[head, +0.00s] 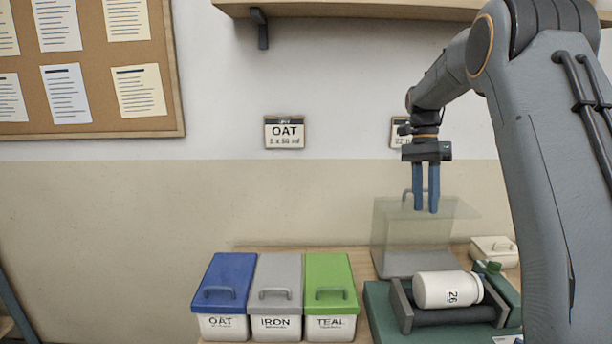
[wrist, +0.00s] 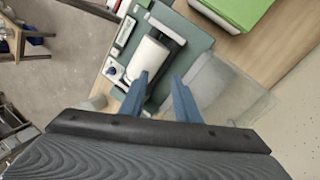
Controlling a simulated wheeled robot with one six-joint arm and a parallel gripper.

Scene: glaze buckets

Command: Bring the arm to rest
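My gripper (head: 426,209) hangs fingers down at the right of the head view, on my raised arm, in front of the wall. Its two blue fingers stand apart with nothing between them. They also show apart in the wrist view (wrist: 160,80). From the head view, the fingers overlap the upper part of a clear screen (head: 400,225); I cannot tell the distance between them. A white jar (head: 440,289) marked 26 lies on its side in a dark cradle (head: 403,308), below the gripper; it also shows in the wrist view (wrist: 150,57).
Lidded buckets stand side by side on the wooden bench: blue OAT (head: 222,283), grey IRON (head: 275,283) and green TEAL (head: 329,283). A small white lidded box (head: 493,251) sits behind the jar. A shelf (head: 360,10) runs above. The wall around the OAT card (head: 284,132) is clear.

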